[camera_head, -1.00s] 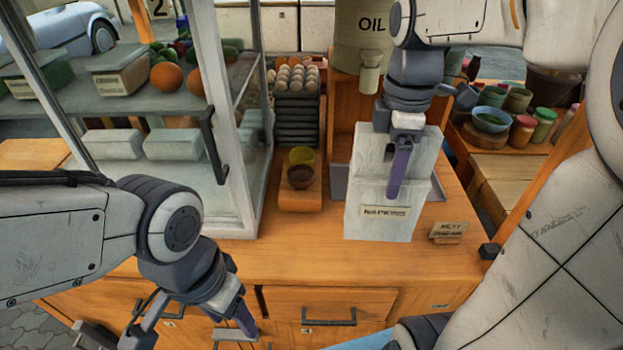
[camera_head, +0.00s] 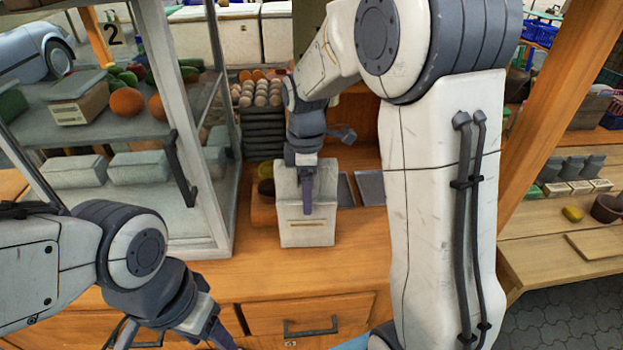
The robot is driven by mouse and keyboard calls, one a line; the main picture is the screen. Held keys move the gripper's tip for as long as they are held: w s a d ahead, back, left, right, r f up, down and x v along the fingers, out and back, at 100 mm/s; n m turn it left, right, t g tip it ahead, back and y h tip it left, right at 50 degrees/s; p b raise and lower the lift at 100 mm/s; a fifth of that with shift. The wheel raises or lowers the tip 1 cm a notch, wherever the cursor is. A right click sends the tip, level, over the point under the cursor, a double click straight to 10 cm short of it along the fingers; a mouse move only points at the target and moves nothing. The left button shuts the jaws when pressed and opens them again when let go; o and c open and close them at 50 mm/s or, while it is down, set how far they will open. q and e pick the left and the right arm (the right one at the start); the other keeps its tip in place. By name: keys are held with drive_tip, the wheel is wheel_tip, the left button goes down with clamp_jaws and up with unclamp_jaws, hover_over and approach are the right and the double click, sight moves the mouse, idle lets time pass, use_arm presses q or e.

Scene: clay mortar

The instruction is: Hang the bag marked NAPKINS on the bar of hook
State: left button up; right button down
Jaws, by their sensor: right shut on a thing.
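The pale grey-white NAPKINS bag (camera_head: 290,222) is upright over the wooden counter, left of my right forearm. Its front label is too small to read now. My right gripper (camera_head: 307,196) is shut on the bag's upper part, with one purple finger in front of it. I cannot tell whether the bag's bottom touches the counter. My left gripper (camera_head: 172,338) is low at the bottom left, in front of the drawers, its fingers spread and empty, partly cut off by the frame edge. I cannot make out a hook bar; my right arm hides much of the middle.
A glass-sided display case (camera_head: 213,190) stands left of the bag. A stack of dark trays with eggs (camera_head: 262,92) and a dark bowl (camera_head: 266,187) are behind it. Wooden shelves (camera_head: 560,225) stand at the right. The counter front (camera_head: 270,275) is clear.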

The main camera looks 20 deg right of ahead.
drive_tip(key=shift+f, duration=0.25)
drive_tip(key=shift+f, duration=0.15)
unclamp_jaws()
